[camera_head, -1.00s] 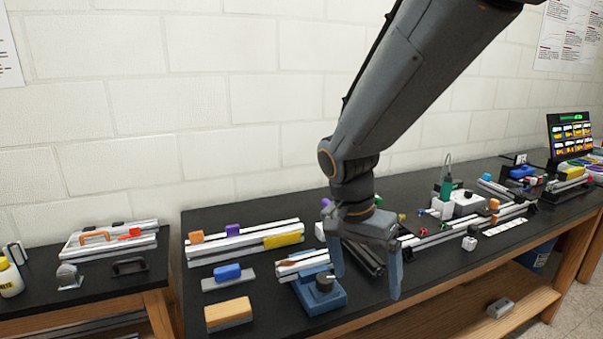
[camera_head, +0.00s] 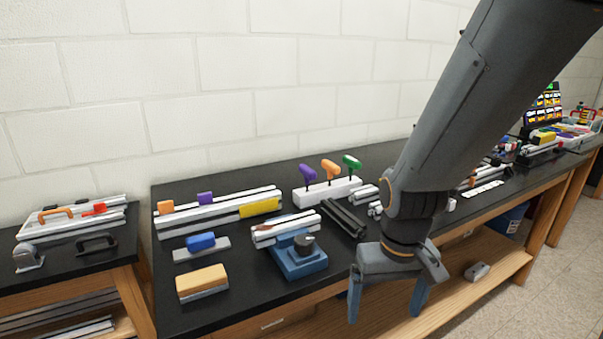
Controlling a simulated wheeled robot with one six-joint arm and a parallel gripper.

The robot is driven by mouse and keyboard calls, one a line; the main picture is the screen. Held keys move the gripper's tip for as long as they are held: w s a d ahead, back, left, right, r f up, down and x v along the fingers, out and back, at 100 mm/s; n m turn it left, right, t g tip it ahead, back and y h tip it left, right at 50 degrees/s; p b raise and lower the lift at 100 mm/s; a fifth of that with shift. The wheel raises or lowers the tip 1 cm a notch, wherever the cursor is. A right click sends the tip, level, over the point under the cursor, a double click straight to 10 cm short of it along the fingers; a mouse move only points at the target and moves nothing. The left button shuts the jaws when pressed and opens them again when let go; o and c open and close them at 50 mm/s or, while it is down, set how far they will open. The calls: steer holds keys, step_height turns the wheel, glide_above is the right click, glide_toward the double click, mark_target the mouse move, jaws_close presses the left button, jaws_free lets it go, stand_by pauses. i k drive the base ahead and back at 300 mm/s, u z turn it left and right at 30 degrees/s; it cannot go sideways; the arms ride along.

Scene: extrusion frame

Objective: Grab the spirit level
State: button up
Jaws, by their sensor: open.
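A yellow bar (camera_head: 260,207) lies at the right end of the silver extrusions on the black bench; it may be the spirit level, but it is too small to be sure. My gripper (camera_head: 385,314) points down in front of the bench's front edge, to the right of and nearer than the yellow bar. Its two blue-grey fingers are apart with nothing between them. My arm hides part of the bench's right half.
A blue fixture (camera_head: 298,258) with a dark knob holds short profiles. Behind it is a white rack (camera_head: 326,190) with purple, orange and green handles. A wood-topped block (camera_head: 202,282) and a blue-topped block (camera_head: 201,242) stand front left. A gap separates the left bench.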

mark_target(541, 138)
steer(key=z, duration=1.35)
steer(key=k, duration=0.35)
steer(key=z, duration=1.5)
steer(key=i, duration=1.8)
steer(key=u, duration=0.5)
steer(key=i, duration=1.25)
steer(key=u, duration=1.7)
steer(key=i, duration=0.8)
steer(key=u, duration=0.75)
